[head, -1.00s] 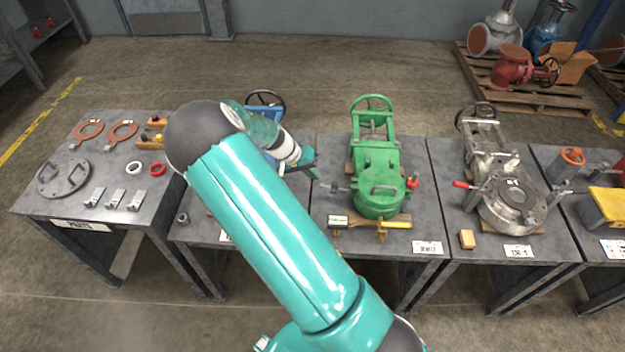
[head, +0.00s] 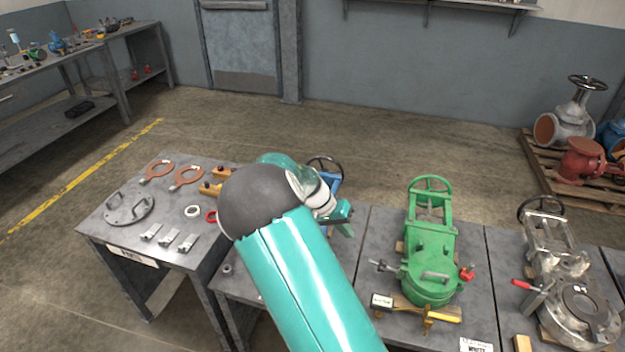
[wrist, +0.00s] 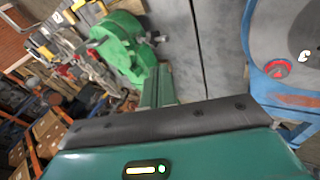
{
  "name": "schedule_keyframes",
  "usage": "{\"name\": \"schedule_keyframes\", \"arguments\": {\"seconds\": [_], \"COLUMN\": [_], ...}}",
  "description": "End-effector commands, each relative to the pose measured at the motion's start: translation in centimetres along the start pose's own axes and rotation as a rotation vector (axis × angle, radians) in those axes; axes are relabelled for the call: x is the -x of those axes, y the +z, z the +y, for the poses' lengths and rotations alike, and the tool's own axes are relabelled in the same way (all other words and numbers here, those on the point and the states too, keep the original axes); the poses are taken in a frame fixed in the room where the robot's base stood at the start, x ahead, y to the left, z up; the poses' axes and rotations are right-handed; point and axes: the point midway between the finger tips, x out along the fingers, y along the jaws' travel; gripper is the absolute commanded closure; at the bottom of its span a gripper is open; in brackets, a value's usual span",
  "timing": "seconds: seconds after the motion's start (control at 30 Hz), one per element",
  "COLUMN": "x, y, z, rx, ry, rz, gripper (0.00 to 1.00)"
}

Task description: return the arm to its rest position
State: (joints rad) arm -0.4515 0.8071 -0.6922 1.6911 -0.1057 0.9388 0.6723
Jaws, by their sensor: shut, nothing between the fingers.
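My teal arm rises from the bottom of the head view, bent at a dark round joint. My gripper (head: 344,216) is at its far end, small and partly turned away, above the bench between the blue valve and the green valve. It is shut with nothing in it. The blue valve (head: 334,182) is mostly hidden behind my arm. The wrist view shows a green valve body (wrist: 125,45) and a blue part with a red disc (wrist: 278,68).
A bench at left holds copper rings (head: 187,177), a round grey plate (head: 129,208) and metal blocks (head: 170,238). A grey valve (head: 577,305) stands at right. A pallet (head: 575,185) with valves is behind. The floor beyond the benches is open.

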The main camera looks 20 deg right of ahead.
Motion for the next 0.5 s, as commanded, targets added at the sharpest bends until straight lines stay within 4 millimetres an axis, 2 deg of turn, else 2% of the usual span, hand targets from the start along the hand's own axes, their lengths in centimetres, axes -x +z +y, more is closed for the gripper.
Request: {"name": "schedule_keyframes", "arguments": {"seconds": [0.17,0.27,0.5], "x": [0.4,1.4,6.2], "y": [0.2,0.8,3.7], "z": [0.3,1.0,3.8], "rx": [0.001,0.012,0.077], "ry": [-0.018,-0.065,-0.262], "rz": [-0.007,-0.028,-0.077], "gripper": [1.0,1.0,1.0]}}
